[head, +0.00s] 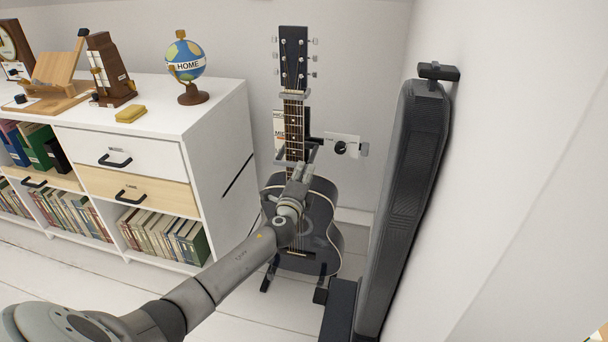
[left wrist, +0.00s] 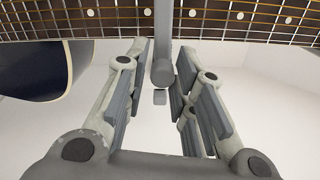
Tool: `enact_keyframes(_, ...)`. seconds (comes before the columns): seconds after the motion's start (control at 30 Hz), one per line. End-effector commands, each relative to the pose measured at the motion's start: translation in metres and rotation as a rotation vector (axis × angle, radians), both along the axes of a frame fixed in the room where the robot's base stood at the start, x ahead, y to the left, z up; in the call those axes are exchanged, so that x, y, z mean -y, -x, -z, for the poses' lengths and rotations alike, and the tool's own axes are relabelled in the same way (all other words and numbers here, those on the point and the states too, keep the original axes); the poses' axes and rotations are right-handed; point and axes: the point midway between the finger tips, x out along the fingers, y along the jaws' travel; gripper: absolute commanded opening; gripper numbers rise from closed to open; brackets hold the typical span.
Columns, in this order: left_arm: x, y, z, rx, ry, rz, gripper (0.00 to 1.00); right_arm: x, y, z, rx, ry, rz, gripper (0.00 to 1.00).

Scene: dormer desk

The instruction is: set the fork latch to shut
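My left gripper (head: 303,168) is in front of the lower neck. In the left wrist view its fingers (left wrist: 163,65) stand apart, one on each side of a grey rod (left wrist: 163,72) with a rounded end. The rod lies across the guitar neck (left wrist: 220,22); I take it for part of the fork latch but cannot be sure. Contact with the fingers is unclear. My right gripper is not in view.
A white cabinet (head: 222,140) with drawers and books stands on the left, with a globe (head: 183,62) on top. A dark case (head: 408,190) stands against the right wall. A white plate with a black knob (head: 341,147) is right of the neck.

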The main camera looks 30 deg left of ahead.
Motion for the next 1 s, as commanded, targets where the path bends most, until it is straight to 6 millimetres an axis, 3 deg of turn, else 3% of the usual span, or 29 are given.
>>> enact_keyframes(0.1,0.000,0.000,0.000,0.001,0.000,0.000,0.41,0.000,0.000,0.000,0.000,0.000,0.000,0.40)
enact_keyframes(0.53,0.002,0.007,-0.001,0.002,0.000,0.001,0.41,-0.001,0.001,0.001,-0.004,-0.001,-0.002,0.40)
enact_keyframes(1.0,0.027,0.083,0.000,0.000,0.002,0.003,0.41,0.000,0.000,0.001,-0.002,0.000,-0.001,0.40)
